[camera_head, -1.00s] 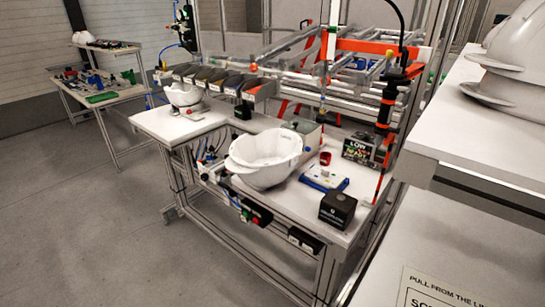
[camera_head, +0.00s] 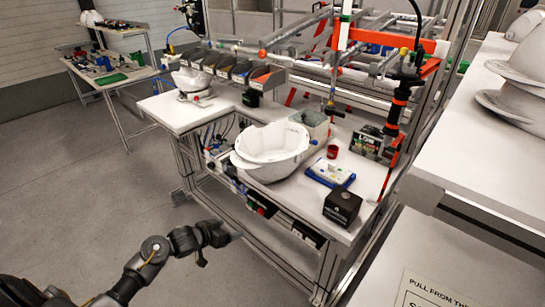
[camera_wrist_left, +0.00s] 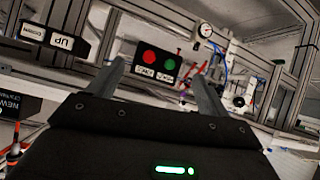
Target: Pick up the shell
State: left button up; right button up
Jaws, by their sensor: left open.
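A large white helmet shell (camera_head: 272,148) lies open side up on the workbench (camera_head: 290,193), near its front edge. Other white shells (camera_head: 518,85) are stacked on the shelf at the right, partly cut off by the frame. A smaller-looking white shell (camera_head: 190,80) sits on the bench's left part. My left gripper (camera_head: 224,236) is in front of and below the bench edge, apart from every shell. In the left wrist view its two fingers (camera_wrist_left: 159,72) are spread and empty, facing a button box under the bench. My right gripper is out of view.
On the bench are a black box (camera_head: 341,207), a blue-white tray (camera_head: 330,173), a red cup (camera_head: 333,151) and a row of bins (camera_head: 235,70). A button box (camera_wrist_left: 157,65) hangs under the edge. The shelf (camera_head: 480,165) borders the right.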

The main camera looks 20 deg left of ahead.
pick_arm(q)
notch_tip(320, 180, up, 18)
jog(key=w+d+m+t+h, duration=0.1)
jog(key=w+m+t, duration=0.1)
jog(key=d+r+p+x, duration=0.1)
jog(key=p+x, duration=0.2)
jog(key=x, duration=0.7)
jog(key=shift+w, duration=0.45)
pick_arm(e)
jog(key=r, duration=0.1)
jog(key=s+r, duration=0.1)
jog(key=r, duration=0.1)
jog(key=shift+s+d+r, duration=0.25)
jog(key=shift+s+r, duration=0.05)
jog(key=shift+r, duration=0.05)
pick_arm(q)
jog(key=shift+f, duration=0.15)
jog(key=shift+c, duration=0.5)
jog(key=c, duration=1.2)
jog(key=shift+c, duration=0.8)
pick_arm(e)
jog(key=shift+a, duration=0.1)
